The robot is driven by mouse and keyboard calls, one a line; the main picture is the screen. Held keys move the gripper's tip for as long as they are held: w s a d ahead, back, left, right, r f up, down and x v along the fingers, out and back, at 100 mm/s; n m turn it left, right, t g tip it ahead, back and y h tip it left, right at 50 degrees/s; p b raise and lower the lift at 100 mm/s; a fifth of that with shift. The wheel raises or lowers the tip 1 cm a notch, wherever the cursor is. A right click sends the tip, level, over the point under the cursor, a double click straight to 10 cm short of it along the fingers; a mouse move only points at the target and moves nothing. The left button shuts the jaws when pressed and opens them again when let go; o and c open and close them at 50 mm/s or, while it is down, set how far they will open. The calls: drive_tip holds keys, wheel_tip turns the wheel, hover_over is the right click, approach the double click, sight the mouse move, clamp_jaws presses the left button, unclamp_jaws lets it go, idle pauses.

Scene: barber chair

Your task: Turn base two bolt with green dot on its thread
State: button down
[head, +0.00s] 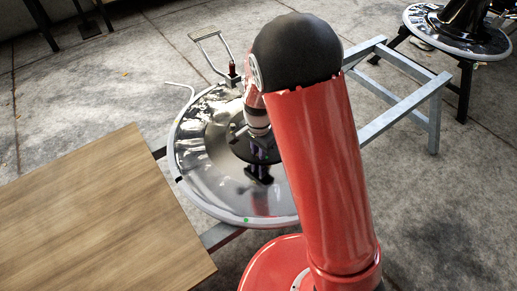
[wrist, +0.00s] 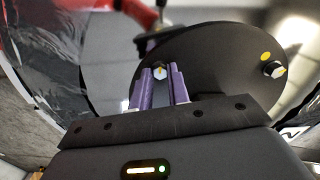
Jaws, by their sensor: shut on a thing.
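The chrome round base (head: 205,180) lies on a metal frame, with a green dot (head: 246,220) on its near rim. My gripper (head: 260,172) is over the black plate at its middle, partly hidden by my arm. In the wrist view, the purple fingers of my gripper (wrist: 161,76) are closed on either side of a bolt (wrist: 160,71) in the dark round plate (wrist: 215,60). The bolt's head shows a small yellowish mark. No green dot shows beside this bolt; its thread is hidden.
Another bolt (wrist: 274,69) with a yellow dot (wrist: 265,56) sits at the plate's right. A bent lever handle (head: 212,50) rises behind the base. A wooden board (head: 95,215) is at left. A second chrome base (head: 450,38) stands far right.

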drive_tip(key=c, duration=1.3)
unclamp_jaws()
drive_tip(key=shift+c, duration=0.2)
drive_tip(key=shift+r, duration=0.1)
wheel_tip(320, 180, up, 8)
drive_tip(key=shift+f, duration=0.2)
drive_tip(key=s+d+r+n+t+y, duration=0.1)
drive_tip(key=s+d+r+n, duration=0.1)
drive_tip(key=s+d+r, duration=0.35)
drive_tip(key=s+d+r+n+t, duration=0.2)
drive_tip(key=s+d+r, duration=0.1)
drive_tip(key=r, duration=0.6)
drive_tip(key=s+d+r+n+t, duration=0.1)
drive_tip(key=s+d+r+n, duration=0.1)
drive_tip(key=s, duration=0.4)
drive_tip(key=s+d+r+n+t+h, duration=0.1)
drive_tip(key=s+d+r+n, duration=0.1)
drive_tip(key=s, duration=0.4)
drive_tip(key=shift+d+n+t, duration=0.3)
drive_tip(key=shift+d+n, duration=0.1)
drive_tip(key=shift+d, duration=0.25)
